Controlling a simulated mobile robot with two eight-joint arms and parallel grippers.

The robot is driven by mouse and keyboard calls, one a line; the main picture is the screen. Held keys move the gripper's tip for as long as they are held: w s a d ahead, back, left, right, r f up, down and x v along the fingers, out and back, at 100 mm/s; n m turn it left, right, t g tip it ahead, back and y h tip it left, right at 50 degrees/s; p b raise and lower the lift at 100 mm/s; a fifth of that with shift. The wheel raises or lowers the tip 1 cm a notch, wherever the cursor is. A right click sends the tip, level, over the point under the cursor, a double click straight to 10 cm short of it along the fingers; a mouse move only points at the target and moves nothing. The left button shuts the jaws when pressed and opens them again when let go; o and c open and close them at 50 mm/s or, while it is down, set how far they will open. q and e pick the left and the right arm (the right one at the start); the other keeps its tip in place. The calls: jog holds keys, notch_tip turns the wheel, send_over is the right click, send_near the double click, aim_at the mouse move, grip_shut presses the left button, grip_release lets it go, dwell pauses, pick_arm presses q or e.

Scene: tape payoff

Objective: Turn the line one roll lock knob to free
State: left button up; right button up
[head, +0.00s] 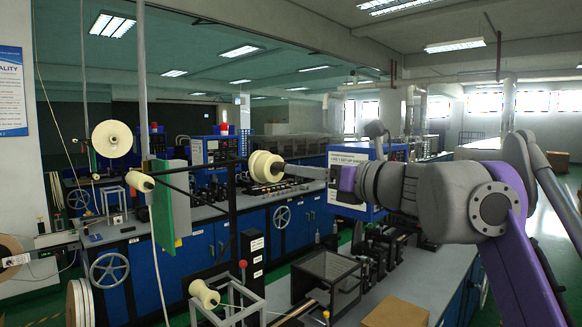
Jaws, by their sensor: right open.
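A cream roll (262,167) sits on the black upright frame near the middle of the head view. My right gripper (288,170) reaches in from the right, with its tips right beside the face of this roll. It is open, but its fingers overlap in this view. A small dark piece at the roll's hub (277,168) shows at the fingertips. I cannot tell whether it is the lock knob, which way it is turned, or whether the fingers touch it. My left gripper is out of view.
A blue box with a line 1 set-up sheet (348,160) stands behind my right arm. The black frame post (234,215) rises left of the gripper. A smaller cream spool (204,294) and a dark open box (327,278) are below. A green panel (163,215) hangs left.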

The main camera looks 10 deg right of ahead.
aim_at(282, 167)
jog(key=shift+x, duration=2.25)
jog(key=shift+c, duration=0.3)
grip_shut()
